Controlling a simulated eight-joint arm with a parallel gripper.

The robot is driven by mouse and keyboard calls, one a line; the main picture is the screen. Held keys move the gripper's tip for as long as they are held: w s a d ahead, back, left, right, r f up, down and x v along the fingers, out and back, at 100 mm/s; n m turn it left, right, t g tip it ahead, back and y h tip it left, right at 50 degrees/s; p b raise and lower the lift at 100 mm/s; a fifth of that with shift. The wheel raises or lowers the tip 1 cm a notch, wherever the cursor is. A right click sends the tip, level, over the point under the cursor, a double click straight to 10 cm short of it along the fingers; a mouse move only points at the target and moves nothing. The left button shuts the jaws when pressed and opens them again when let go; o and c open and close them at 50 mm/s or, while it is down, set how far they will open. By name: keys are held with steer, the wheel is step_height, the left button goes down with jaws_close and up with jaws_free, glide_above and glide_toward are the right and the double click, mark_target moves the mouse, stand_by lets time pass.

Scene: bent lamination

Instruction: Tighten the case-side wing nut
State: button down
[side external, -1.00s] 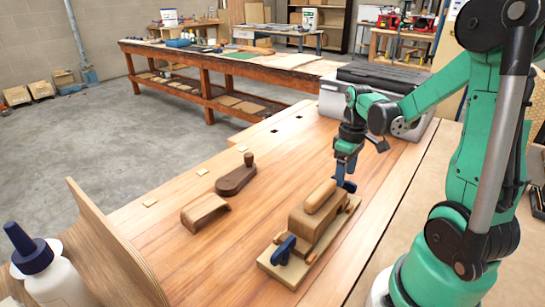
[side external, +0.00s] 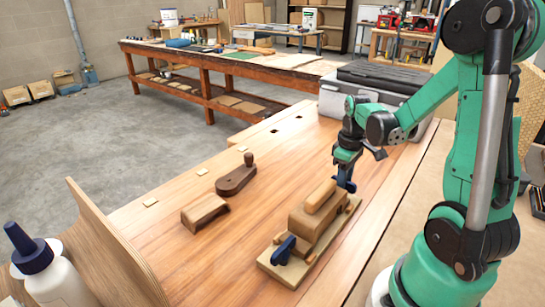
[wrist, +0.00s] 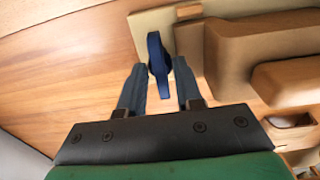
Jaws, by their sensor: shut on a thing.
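The case-side wing nut (side external: 345,179) is blue and sits at the far end of the wooden press, on the side toward the grey case (side external: 345,99). My gripper (side external: 345,163) is over it from above. In the wrist view the blue wing nut (wrist: 157,62) stands between the two grey fingers of my gripper (wrist: 158,88), which is shut on it. The press has a pale base board (side external: 266,262) and a wooden block with a rounded top piece (side external: 321,196). A second blue wing nut (side external: 284,249) is at the near end.
A small wooden bridge-shaped piece (side external: 204,213) and a dark wooden piece with a knob (side external: 236,181) lie left of the press. A bent wooden sheet (side external: 110,250) and a glue bottle (side external: 58,279) stand at the near left. The bench between is mostly clear.

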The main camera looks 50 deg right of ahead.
steer(key=shift+m, duration=0.3)
steer(key=m, duration=0.3)
steer(key=shift+m, duration=0.3)
steer(key=m, duration=0.4)
steer(key=shift+m, duration=0.3)
steer(key=m, duration=0.8)
steer(key=shift+m, duration=0.3)
steer(key=c, duration=0.6)
jaws_free()
steer(key=shift+r, duration=0.15)
